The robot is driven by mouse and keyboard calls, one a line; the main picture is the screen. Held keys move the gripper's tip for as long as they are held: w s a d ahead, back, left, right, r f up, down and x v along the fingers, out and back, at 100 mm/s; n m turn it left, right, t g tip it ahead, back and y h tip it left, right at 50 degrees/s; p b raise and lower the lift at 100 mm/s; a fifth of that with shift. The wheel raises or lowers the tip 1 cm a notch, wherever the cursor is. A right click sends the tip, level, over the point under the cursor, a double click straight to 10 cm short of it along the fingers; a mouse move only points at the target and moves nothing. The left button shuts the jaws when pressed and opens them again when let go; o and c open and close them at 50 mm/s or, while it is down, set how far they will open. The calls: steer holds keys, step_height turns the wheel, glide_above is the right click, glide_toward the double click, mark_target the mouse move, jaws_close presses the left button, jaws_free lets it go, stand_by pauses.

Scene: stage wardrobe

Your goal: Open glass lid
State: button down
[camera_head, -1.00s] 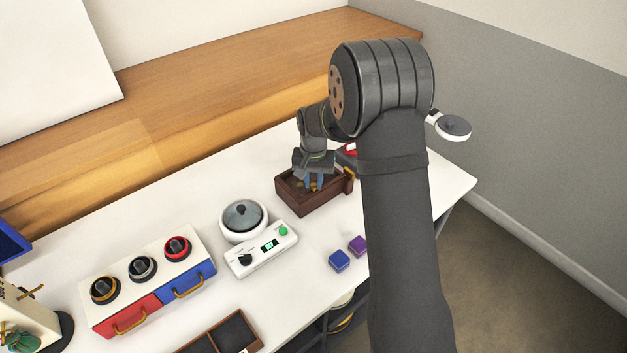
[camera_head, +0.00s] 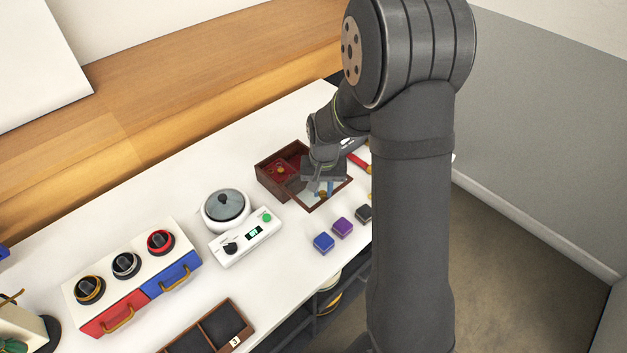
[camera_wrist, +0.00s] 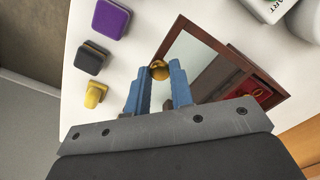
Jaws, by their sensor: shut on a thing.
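The glass lid is a clear pane in a dark wooden frame (camera_head: 312,208); it also shows in the wrist view (camera_wrist: 182,52). It sits shifted to the front right of its dark wooden box (camera_head: 263,181), so part of the box's red interior is uncovered. The box's red inside also shows in the wrist view (camera_wrist: 255,90). My gripper (camera_head: 321,194) is over the lid. In the wrist view its blue fingers (camera_wrist: 159,82) are shut on the lid's round gold knob (camera_wrist: 160,66). Whether the lid still touches the box is hard to tell.
Blue (camera_head: 324,241), purple (camera_head: 342,227) and dark (camera_head: 364,213) blocks lie near the front edge. A white scale-like device (camera_head: 246,237) with a glass-lidded pot (camera_head: 226,207) stands left of the box. A drawer unit (camera_head: 135,280) is farther left.

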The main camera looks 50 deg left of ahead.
steer(key=c, duration=1.3)
jaws_free()
steer(key=shift+o, duration=0.2)
step_height(320, 180, up, 18)
steer(key=shift+f, duration=0.25)
step_height(320, 180, down, 18)
steer(key=shift+r, duration=0.2)
steer(key=shift+r, duration=0.1)
